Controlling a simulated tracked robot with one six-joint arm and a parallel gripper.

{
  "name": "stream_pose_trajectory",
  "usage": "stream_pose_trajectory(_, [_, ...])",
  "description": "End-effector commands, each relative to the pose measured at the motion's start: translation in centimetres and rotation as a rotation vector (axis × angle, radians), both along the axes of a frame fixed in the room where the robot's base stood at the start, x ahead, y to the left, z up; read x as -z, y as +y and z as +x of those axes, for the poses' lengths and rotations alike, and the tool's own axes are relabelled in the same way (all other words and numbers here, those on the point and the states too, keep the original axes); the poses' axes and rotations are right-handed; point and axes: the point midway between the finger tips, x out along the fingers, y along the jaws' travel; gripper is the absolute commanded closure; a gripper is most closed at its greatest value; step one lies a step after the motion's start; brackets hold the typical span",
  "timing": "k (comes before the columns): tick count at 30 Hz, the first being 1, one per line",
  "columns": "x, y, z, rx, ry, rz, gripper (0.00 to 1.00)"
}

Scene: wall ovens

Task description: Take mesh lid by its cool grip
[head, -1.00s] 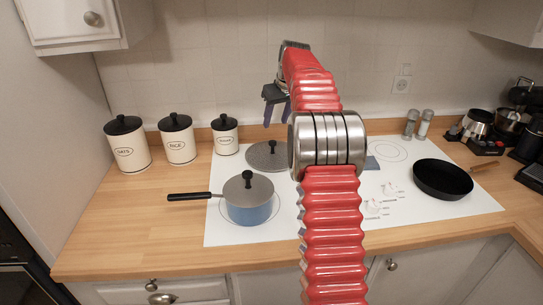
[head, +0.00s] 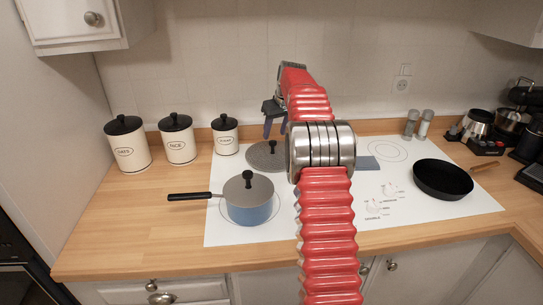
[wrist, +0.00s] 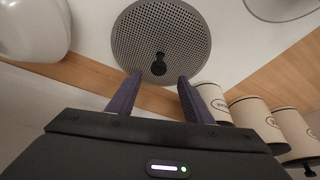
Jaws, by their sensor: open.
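The mesh lid (head: 262,158) is a round grey perforated disc with a black knob grip (head: 269,147). It lies at the back left of the white hob, behind the blue pot. In the wrist view the lid (wrist: 150,28) fills the top middle, and its black grip (wrist: 159,63) points toward my fingers. My gripper (head: 274,122) is open and empty, above the lid near the back wall. In the wrist view the two dark purple fingertips (wrist: 159,80) stand either side of the line to the grip, just short of it. My arm hides the lid's right edge in the head view.
A blue pot (head: 250,211) with its own grey lid stands in front, its handle pointing left. Three cream canisters (head: 177,144) stand left of the mesh lid. A black pan (head: 441,180) sits on the right of the hob (head: 455,205). The left counter front is clear.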

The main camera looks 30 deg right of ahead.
Motion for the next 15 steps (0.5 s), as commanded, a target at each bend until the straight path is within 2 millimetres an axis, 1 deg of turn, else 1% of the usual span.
stream_pose_trajectory(1, [0.8, 0.0, 0.3, 0.0, 0.002, 0.001, 0.54])
stream_pose_trajectory(5, [2.0, -0.1, 0.8, 0.0, 0.0, 0.0, 0.54])
stream_pose_trajectory(15, [2.2, -0.1, 0.9, 0.0, -0.001, 0.0, 0.54])
